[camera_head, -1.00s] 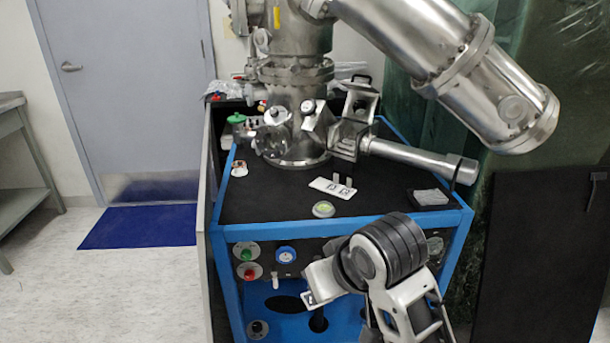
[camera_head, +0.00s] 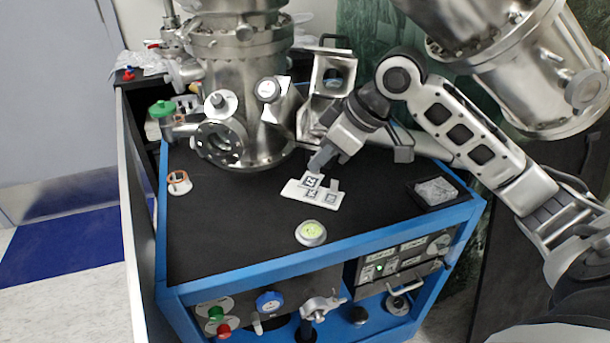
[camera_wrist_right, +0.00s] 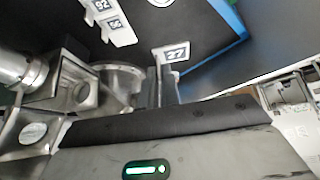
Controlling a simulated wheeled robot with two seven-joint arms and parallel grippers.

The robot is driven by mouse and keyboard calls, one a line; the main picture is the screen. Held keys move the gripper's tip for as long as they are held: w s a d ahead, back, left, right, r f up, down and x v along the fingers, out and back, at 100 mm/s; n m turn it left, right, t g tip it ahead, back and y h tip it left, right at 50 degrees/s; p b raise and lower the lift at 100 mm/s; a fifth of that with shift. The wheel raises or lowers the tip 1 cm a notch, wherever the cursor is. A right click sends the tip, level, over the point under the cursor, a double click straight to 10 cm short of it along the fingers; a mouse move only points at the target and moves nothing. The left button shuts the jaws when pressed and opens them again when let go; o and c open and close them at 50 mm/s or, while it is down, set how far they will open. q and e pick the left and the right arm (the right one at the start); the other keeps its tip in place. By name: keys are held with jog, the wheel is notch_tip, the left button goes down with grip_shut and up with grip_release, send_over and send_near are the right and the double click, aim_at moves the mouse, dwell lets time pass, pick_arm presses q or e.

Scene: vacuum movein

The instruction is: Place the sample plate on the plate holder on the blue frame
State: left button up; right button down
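The sample plate, a small white piece with a black-and-white tag, shows in the head view (camera_head: 312,181) at the tips of my right gripper (camera_head: 319,162). It also shows in the wrist view (camera_wrist_right: 174,53). My right gripper is shut on it. The white plate holder (camera_head: 299,190) with two tags lies on the black top of the blue frame (camera_head: 262,268); the sample plate overlaps it in the head view. In the wrist view, the holder (camera_wrist_right: 122,37) is left of the sample plate, with a gap between. I cannot tell the plate's height above it. My left gripper is not in view.
A steel vacuum chamber (camera_head: 243,90) stands just behind the holder, with a large tilted steel cylinder (camera_head: 520,60) at upper right. A round level (camera_head: 311,233) sits in front. A dark tray (camera_head: 435,192) lies at right. The black top's left front is clear.

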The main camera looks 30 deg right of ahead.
jog(key=w+d+f, duration=0.1)
jog(key=w+f, duration=0.2)
jog(key=w+d+f, duration=0.2)
jog(key=w, duration=0.2)
jog(key=w+d+f, duration=0.1)
jog(key=w+f, duration=0.2)
jog(key=w, duration=0.1)
jog(key=shift+d+f, duration=0.25)
jog(key=shift+f, duration=0.1)
jog(key=shift+w+d+f, duration=0.15)
jog(key=shift+w+f, duration=0.1)
jog(key=shift+f, duration=0.2)
notch_tip(320, 180, down, 3)
jog(key=c, duration=1.6)
grip_release()
jog(key=shift+c, duration=0.2)
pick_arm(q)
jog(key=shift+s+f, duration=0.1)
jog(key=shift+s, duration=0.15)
pick_arm(e)
jog(key=v, duration=0.7)
jog(key=shift+r, duration=0.25)
